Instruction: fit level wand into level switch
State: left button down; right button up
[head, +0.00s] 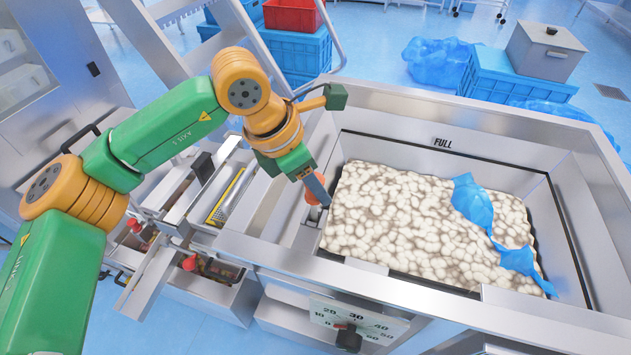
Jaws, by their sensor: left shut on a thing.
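My left gripper (314,186) is over the left inner edge of the steel hopper, pointing down. It is shut on a small orange-red piece (313,196), which I take to be the level wand; the fingers hide much of it. The wand's lower end is close to the hopper's left inner wall, beside the heap of pale snacks. I cannot make out the level switch clearly; the spot just below the gripper is small and partly covered. I cannot tell whether the wand touches anything there. My right gripper is not in view.
The hopper (258,243) holds pale snacks (400,215) with torn blue film (470,200) lying on them. A "FULL" mark is on its back wall. A dial plate (385,325) with a black knob (348,338) is on the front. Steel trays (150,280) stand left.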

aim_at(315, 205)
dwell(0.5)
pick_arm(q)
jog(key=shift+f+b, duration=2.75)
jog(key=shift+f, duration=0.05)
jog(key=shift+c, duration=1.9)
grip_release()
jog(key=v, duration=0.7)
jog(key=shift+r+b, duration=0.1)
jog(key=shift+b, duration=0.25)
